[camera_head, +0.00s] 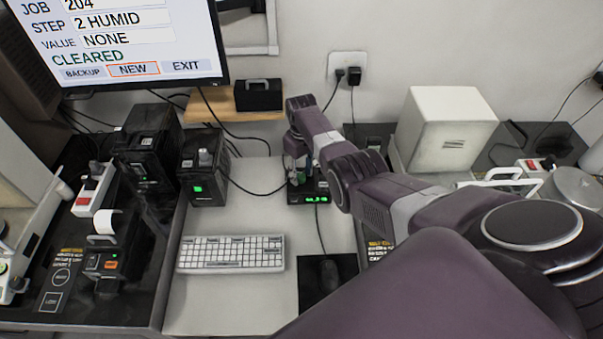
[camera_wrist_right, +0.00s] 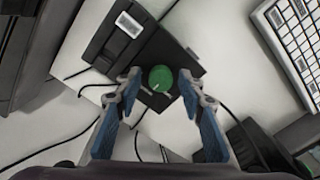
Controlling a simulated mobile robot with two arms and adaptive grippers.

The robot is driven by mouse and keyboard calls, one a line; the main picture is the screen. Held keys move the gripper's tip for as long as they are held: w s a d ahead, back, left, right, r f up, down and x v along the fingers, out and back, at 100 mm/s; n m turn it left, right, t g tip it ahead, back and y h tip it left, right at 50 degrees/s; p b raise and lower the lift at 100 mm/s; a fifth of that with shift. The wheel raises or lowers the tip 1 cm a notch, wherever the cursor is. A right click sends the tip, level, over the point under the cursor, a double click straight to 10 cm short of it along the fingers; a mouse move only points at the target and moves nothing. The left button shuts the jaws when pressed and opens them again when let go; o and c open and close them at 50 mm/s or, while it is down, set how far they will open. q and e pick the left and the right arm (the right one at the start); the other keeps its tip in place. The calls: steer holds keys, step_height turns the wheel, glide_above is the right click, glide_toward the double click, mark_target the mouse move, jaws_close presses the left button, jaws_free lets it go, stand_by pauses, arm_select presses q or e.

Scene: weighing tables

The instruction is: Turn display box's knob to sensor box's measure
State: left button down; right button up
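The display box (camera_head: 309,198) is a low black box behind the mouse, with green digits too small to read surely. Its round green knob (camera_wrist_right: 160,78) has a pale pointer mark in the right wrist view. My right gripper (camera_head: 297,172) is over the display box. In the wrist view its open fingers (camera_wrist_right: 160,86) stand on both sides of the knob, with gaps showing. Two black boxes with small green screens, one left (camera_head: 148,172) and one nearer the middle (camera_head: 204,187), stand left of it. I cannot tell which is the sensor box or read a measure. My left gripper is not in view.
A monitor (camera_head: 140,40) shows step 2 HUMID, value NONE, CLEARED. A white keyboard (camera_head: 231,254) and a black mouse (camera_head: 329,272) lie in front. A white box (camera_head: 447,125) stands right. Cables run around the display box.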

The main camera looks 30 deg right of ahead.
mark_target(301, 176)
stand_by(0.3)
step_height(301, 176, up, 12)
stand_by(0.5)
steer(key=shift+f, duration=0.1)
stand_by(0.4)
